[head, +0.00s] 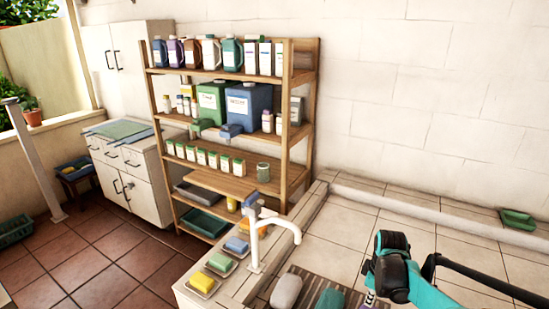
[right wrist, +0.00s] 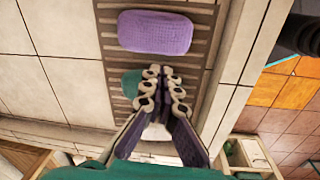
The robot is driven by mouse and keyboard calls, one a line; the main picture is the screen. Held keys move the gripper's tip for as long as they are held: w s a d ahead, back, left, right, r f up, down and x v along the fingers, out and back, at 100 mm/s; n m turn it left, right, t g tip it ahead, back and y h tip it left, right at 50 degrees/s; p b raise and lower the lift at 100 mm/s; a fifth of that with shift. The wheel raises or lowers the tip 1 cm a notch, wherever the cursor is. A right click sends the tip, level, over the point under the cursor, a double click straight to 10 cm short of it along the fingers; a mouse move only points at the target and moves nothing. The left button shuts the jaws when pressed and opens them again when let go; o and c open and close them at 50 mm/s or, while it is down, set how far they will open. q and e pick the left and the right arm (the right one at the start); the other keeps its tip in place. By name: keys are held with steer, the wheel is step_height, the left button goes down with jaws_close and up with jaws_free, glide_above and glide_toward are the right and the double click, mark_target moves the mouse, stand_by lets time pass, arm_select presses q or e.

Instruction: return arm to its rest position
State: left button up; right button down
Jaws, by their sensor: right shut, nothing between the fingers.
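My right arm, teal and black, comes in from the right edge of the head view. Its gripper (head: 369,299) points down at the bottom of that view, mostly hidden behind the wrist. In the right wrist view the gripper (right wrist: 163,76) has its fingertips together and nothing between them. It is over a brown slatted mat (right wrist: 200,62), between a purple sponge-like block (right wrist: 155,33) and a white object (right wrist: 156,132) partly hidden behind the fingers. A teal piece (right wrist: 130,82) lies beside the fingertips, partly covered. My left gripper is not in view.
A white tap (head: 254,240) stands left of the mat, with soap bars such as a yellow one (head: 201,281) on the ledge. A wooden shelf (head: 300,110) of bottles stands behind.

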steer(key=s+a+r+m+t, duration=0.3)
steer(key=s+a+r+m, duration=0.1)
steer(key=s, duration=0.4)
steer(key=s+a+r+m+t, duration=0.3)
steer(key=s+a+r+m, duration=0.1)
steer(key=s+a, duration=0.4)
steer(key=shift+s+a+r+m, duration=0.3)
steer(key=shift+s+m, duration=0.3)
steer(key=shift+m, duration=0.3)
